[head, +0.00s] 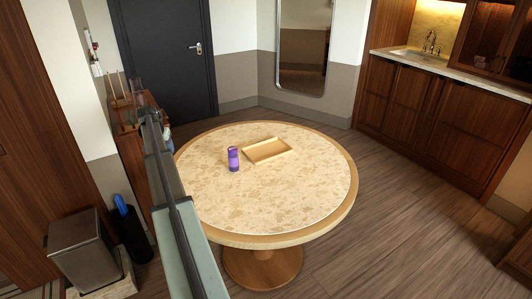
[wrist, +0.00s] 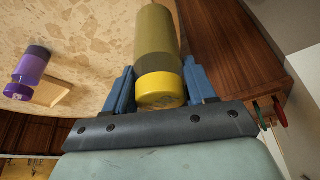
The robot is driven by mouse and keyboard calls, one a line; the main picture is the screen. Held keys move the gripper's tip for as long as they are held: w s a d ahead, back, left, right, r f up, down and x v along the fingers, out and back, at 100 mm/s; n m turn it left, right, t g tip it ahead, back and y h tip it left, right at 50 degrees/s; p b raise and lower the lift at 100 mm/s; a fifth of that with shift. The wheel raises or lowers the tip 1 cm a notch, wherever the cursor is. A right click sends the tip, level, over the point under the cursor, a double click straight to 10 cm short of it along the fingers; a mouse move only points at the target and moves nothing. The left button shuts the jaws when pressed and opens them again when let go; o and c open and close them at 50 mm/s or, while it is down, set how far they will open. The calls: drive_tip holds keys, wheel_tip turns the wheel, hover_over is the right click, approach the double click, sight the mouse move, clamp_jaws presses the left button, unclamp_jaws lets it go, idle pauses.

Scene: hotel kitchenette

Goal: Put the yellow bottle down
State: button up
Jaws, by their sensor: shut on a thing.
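My gripper (wrist: 158,82) is shut on the yellow bottle (wrist: 156,45), with a blue finger on each side of it. The bottle has an olive-yellow body and a bright yellow end that faces the wrist camera. In the head view my arm reaches up along the left side of the round table (head: 300,205). The bottle cannot be made out there. The wrist view shows the stone-patterned tabletop (wrist: 80,35) to the left of the bottle and brown wood to its right. I cannot tell the gap between bottle and table.
A purple bottle (head: 233,159) stands on the table, close to a shallow wooden tray (head: 268,150). The table's front and right are clear. A wooden cabinet (head: 136,160) with items on top stands left of the table. A metal bin (head: 84,253) is at lower left.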

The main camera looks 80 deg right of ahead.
drive_tip(key=s+d+r+m+g, duration=0.2)
drive_tip(key=s+d+m, duration=0.2)
drive_tip(key=s+d, duration=1.2)
drive_tip(key=s+d+r+m+g, duration=0.1)
drive_tip(key=s+d+m, duration=0.3)
drive_tip(key=s+d, duration=1.15)
drive_tip(key=shift+s+a+f, duration=0.6)
drive_tip(key=shift+f, duration=0.9)
drive_tip(key=shift+s+a+f, duration=0.65)
drive_tip(key=shift+f, duration=0.9)
drive_tip(key=shift+s+a+f, duration=0.6)
drive_tip(key=shift+f, duration=0.9)
drive_tip(key=shift+f, duration=0.15)
drive_tip(key=o, duration=1.2)
drive_tip(key=shift+c, duration=0.2)
drive_tip(key=v, duration=1.2)
drive_tip(key=shift+a, duration=0.1)
